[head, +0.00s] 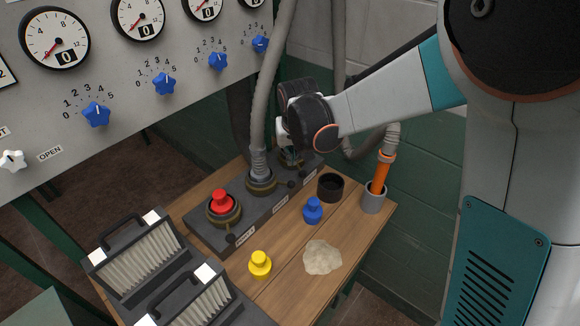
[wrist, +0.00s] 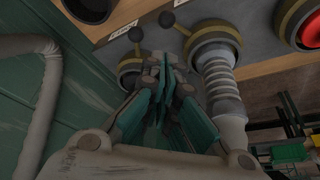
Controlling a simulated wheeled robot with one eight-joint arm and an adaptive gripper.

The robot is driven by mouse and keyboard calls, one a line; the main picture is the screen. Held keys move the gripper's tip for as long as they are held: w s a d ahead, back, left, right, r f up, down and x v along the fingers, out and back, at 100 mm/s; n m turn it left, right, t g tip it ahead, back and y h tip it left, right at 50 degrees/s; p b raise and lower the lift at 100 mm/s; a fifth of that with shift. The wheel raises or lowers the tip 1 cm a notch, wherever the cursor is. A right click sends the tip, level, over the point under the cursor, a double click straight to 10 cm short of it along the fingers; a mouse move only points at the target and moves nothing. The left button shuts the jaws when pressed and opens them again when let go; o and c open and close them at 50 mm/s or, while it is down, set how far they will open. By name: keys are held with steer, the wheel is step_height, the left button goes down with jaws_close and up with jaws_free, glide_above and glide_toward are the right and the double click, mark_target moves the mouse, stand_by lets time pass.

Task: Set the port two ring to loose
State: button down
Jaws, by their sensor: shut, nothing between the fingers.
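A dark port block (head: 200,238) on the wooden bench carries three ports in a row, each with a brass-coloured ring. The middle port ring (head: 261,184), apparently port two, has a grey ribbed hose fitted in it; it also shows in the wrist view (wrist: 212,42). Its lever ends in a black knob (wrist: 167,18). The left port holds a red plug (head: 221,200). My gripper (head: 291,158) is shut and empty over the far port, beside the hose. In the wrist view its fingertips (wrist: 165,68) partly hide the far ring, whose knob (wrist: 135,34) shows beyond them.
A blue plug (head: 312,211), yellow plug (head: 260,265), dark cup (head: 330,187), pale cloth-like patch (head: 322,258) and grey holder with an orange-handled tool (head: 373,200) are on the bench. Two filter cases (head: 135,262) lie at left. The hose rises close to my gripper.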

mark_target(285, 184)
steer(key=shift+f, duration=0.1)
steer(key=b+x, duration=0.3)
steer(key=x, duration=0.7)
steer(key=shift+s, duration=0.1)
steer(key=shift+s+m, duration=0.2)
steer(key=shift+m, duration=0.2)
